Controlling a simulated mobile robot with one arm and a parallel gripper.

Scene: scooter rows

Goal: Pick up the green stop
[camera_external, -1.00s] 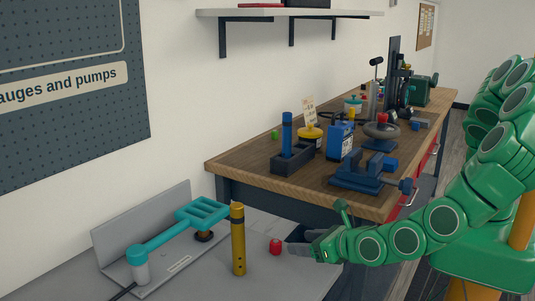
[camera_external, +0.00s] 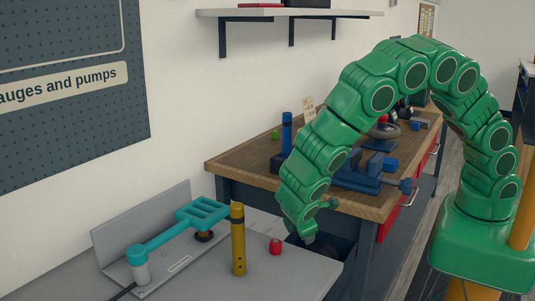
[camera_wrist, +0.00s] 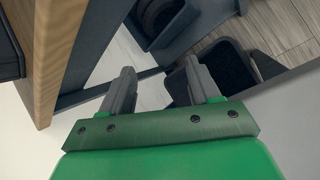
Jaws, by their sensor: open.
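A small green piece (camera_external: 275,134), likely the green stop, sits on the far left part of the wooden bench near the wall in the external view. A similar small red piece (camera_external: 275,246) stands on the grey table. My gripper (camera_external: 304,241) points down by the right edge of the grey table, in front of the wooden bench, far from the green piece and a little right of the red one. In the wrist view my gripper (camera_wrist: 160,78) has its two fingers apart with nothing between them. The green piece does not show there.
The wooden bench (camera_external: 240,166) holds a blue cylinder (camera_external: 287,132) in a dark block and a blue vise (camera_external: 357,178). A yellow post (camera_external: 238,240) and a teal-handled tool (camera_external: 165,238) stand on the grey table. Dark bins (camera_wrist: 235,65) lie below my gripper.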

